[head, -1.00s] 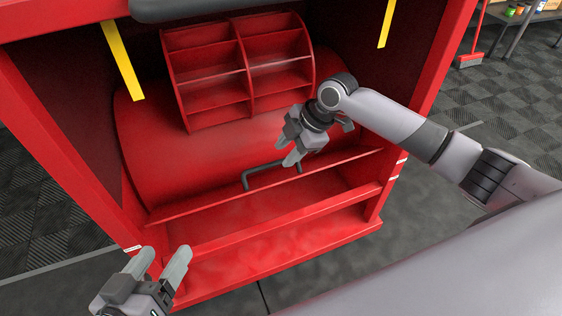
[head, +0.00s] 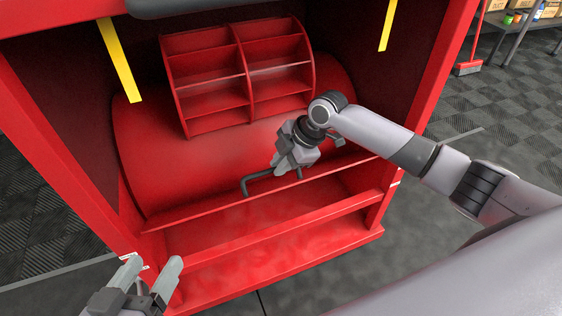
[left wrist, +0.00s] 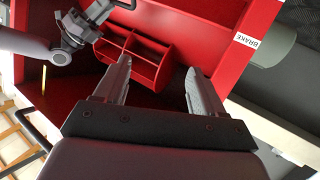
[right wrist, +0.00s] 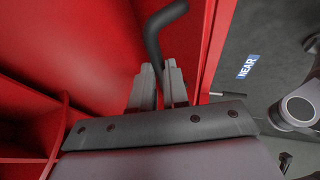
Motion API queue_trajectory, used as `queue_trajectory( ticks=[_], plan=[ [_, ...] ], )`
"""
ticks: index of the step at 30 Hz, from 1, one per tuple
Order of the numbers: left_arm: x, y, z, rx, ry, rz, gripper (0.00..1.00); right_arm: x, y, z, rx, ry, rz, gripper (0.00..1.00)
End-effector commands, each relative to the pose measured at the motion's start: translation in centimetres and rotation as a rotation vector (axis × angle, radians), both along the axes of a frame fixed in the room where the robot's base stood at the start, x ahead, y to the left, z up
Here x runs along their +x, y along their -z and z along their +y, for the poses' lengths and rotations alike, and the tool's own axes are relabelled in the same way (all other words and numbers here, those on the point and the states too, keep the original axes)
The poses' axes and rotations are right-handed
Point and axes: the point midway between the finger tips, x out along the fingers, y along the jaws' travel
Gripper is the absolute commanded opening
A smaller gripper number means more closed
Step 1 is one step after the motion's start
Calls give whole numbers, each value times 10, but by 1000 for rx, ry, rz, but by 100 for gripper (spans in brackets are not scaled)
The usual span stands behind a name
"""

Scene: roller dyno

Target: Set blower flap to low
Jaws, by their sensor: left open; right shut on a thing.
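The blower flap is a wide curved red panel (head: 190,168) inside the red housing, with a dark grey bar handle (head: 256,180) near its lower edge. My right gripper (head: 282,172) is at the right end of the handle and shut on it. In the right wrist view the handle (right wrist: 154,38) runs down between the closed fingers (right wrist: 160,85). My left gripper (head: 152,272) is open and empty at the front left, outside the housing. Its parted fingers (left wrist: 160,80) also show in the left wrist view.
A red shelf of small compartments (head: 240,75) stands above the curved panel. Yellow strips (head: 120,62) hang at both sides. Red ledges (head: 280,235) cross below the handle. A broom (head: 468,66) and a shelf of goods stand at the far right.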

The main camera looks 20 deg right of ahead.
Motion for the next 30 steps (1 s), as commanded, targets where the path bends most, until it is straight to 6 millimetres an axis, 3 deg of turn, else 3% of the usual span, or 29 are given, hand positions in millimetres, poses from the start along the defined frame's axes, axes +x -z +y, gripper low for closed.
queue_trajectory(
  ticks=[11, 21, 30],
  plan=[
    [1, -4, -8, -44, 18, 58, 70, -21, 12, -1, 3, -3, -101, 0],
    [4, -2, -16, -87, 28, 116, 70, -51, 47, -1, 12, -5, -356, 0],
    [5, 1, -15, -79, 24, 95, 70, -59, 78, 0, 21, -4, -551, 0]
  ],
)
